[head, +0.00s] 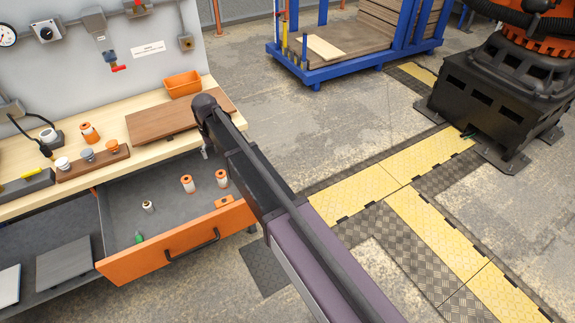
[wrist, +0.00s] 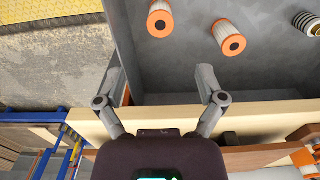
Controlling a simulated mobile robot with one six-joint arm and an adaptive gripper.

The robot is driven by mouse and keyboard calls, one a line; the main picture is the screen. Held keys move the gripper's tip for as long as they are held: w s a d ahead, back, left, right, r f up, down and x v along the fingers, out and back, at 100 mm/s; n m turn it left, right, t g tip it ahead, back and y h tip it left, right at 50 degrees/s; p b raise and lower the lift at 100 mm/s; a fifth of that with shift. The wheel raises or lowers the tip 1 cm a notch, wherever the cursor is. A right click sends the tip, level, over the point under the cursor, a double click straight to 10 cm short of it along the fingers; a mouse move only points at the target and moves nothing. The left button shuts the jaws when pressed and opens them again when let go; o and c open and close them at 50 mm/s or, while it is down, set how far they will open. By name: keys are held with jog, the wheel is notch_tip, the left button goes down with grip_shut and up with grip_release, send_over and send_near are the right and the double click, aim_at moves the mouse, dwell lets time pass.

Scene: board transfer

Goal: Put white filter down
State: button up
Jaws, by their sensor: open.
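Two white filters with orange ends stand inside the open drawer: one white filter (head: 187,184) and, to its right, another (head: 222,178). Both also show in the wrist view, the first (wrist: 229,37) and the second (wrist: 160,19). A third white and orange filter (head: 89,133) is on the bench top. My gripper (wrist: 162,80) is open, with its fingers spread wide and nothing between them. It is over the bench's front edge by the drawer, apart from the filters. In the head view my arm hides its fingers.
The grey drawer has an orange front (head: 170,249) and also holds a small metallic part (head: 148,206) and a green item (head: 138,237). A brown board (head: 165,122), an orange bin (head: 183,84) and a rack of knobs (head: 95,164) are on the bench.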

jog(key=s+d+m, duration=0.2)
jog(key=s+d, duration=0.1)
jog(key=d, duration=0.9)
jog(key=s+d+m, duration=0.1)
jog(key=s+d, duration=0.1)
jog(key=d, duration=1.1)
jog(key=s+d+m, duration=0.1)
jog(key=s+d, duration=0.5)
jog(key=d, duration=0.3)
jog(key=s+d+m, duration=0.2)
jog(key=s+d, duration=0.4)
jog(key=d, duration=0.3)
jog(key=shift+s, duration=0.1)
notch_tip(320, 180, up, 3)
jog(key=p, duration=0.3)
